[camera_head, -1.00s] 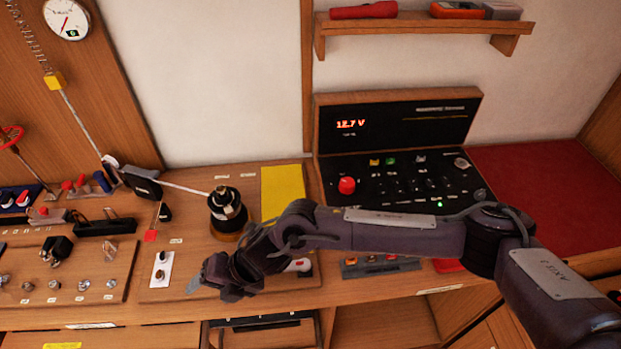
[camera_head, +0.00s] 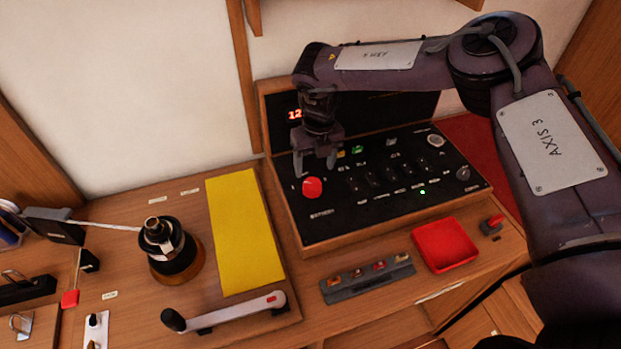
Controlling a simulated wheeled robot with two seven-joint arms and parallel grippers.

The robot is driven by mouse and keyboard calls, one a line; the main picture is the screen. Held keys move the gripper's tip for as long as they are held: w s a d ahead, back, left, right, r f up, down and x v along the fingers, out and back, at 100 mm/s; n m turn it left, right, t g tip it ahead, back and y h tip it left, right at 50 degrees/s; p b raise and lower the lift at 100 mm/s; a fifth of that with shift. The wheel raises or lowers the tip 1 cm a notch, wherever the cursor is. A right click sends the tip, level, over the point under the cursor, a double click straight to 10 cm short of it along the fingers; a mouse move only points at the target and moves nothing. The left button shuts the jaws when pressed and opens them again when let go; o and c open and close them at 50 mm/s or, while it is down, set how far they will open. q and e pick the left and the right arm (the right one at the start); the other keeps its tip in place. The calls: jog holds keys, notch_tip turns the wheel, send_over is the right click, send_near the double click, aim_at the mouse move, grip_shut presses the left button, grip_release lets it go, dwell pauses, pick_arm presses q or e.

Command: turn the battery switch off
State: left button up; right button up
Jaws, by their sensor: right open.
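The battery switch appears to be the round red knob (camera_head: 312,187) at the left of the black control panel (camera_head: 350,212); its label is too small to read. My right gripper (camera_head: 315,167) hangs fingers down just above and behind the red knob in the picture. Its two fingers are spread with nothing between them. I cannot tell whether the fingertips touch the panel or the knob. My left gripper is not in view.
A lit display (camera_head: 295,114) is partly covered by my right arm. Small switches and a green light (camera_head: 422,192) lie right of the knob. A winch (camera_head: 170,250) stands left.

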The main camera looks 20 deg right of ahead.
aim_at(313, 184)
jog(key=f, duration=0.2)
jog(key=s+f+p, duration=0.1)
jog(key=f, duration=0.1)
jog(key=shift+a, duration=0.15)
jog(key=shift+w+f+p, duration=0.2)
jog(key=shift+w+f, duration=0.05)
jog(key=shift+f, duration=0.25)
jog(key=shift+w+f+p, duration=0.15)
jog(key=shift+w+f, duration=0.05)
jog(key=shift+f, duration=0.3)
jog(key=shift+s+f, duration=0.15)
jog(key=shift+f, duration=0.05)
jog(key=c, duration=0.5)
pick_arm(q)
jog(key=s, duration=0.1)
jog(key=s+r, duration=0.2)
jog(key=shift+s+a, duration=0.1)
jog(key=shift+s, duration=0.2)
pick_arm(e)
jog(key=shift+a, duration=0.1)
jog(key=c, duration=0.5)
